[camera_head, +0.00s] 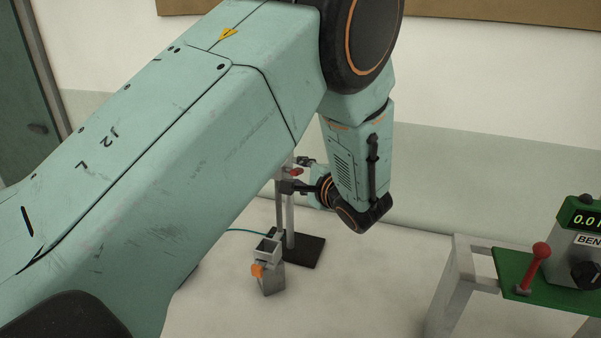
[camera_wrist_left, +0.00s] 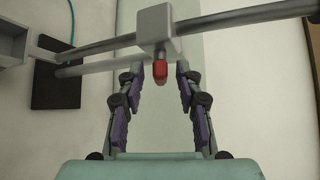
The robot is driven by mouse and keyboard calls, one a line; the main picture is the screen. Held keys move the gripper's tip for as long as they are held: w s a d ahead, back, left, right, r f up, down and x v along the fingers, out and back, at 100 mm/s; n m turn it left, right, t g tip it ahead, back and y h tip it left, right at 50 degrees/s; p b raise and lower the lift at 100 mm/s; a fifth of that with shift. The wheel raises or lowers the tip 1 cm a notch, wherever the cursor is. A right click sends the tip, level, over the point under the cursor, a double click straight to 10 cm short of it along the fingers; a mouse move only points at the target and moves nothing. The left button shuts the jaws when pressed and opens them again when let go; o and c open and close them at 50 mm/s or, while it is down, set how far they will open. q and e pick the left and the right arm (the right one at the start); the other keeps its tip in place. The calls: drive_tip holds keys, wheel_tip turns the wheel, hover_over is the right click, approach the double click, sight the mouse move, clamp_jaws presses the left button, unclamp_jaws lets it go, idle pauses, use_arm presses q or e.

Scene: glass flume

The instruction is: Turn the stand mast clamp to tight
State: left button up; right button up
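The stand mast (camera_head: 289,222) rises from a black base plate (camera_head: 305,254) in the head view. The clamp's red knob (camera_wrist_left: 160,73) projects from a grey block (camera_wrist_left: 157,27) on a metal rod in the left wrist view. A small red part also shows at the mast in the head view (camera_head: 293,171). My left gripper (camera_wrist_left: 160,78) is open, with a finger on each side of the red knob and visible gaps to both. In the head view it reaches the mast from the right, partly hidden by my arm. My right gripper is not in view.
At the right, a bench (camera_head: 460,255) carries a green panel with a red-balled lever (camera_head: 541,251) and a display. Floor between them is clear.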

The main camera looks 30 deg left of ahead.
use_arm(q)
drive_tip(key=shift+d, duration=0.1)
drive_tip(key=c, duration=0.3)
drive_tip(key=shift+s+r, duration=0.1)
clamp_jaws()
drive_tip(key=m+g+h+p, duration=0.1)
drive_tip(key=p, duration=0.1)
drive_tip(key=m+g+p, duration=0.1)
drive_tip(key=shift+r+g+h+p, duration=0.4)
drive_tip(key=shift+w+m+g+h+p, duration=0.25)
drive_tip(key=shift+m+g+h+p, duration=0.25)
drive_tip(key=shift+m+g+p, duration=0.35)
drive_tip(key=m+g+h+p, duration=0.1)
drive_tip(key=g, duration=0.1)
drive_tip(key=shift+w+f+g, duration=0.1)
drive_tip(key=shift+w+g, duration=0.05)
drive_tip(key=shift+g, duration=0.2)
drive_tip(key=shift+w+a+f+m+g+h, duration=0.1)
drive_tip(key=shift+m+g+h, duration=0.1)
drive_tip(key=shift+m+g, duration=0.6)
drive_tip(key=shift+w+a+f+m+g+h, duration=0.15)
drive_tip(key=shift+m+g, duration=0.3)
drive_tip(key=shift+g, duration=0.65)
drive_tip(key=shift+s+r, duration=0.1)
drive_tip(key=shift+s, duration=0.05)
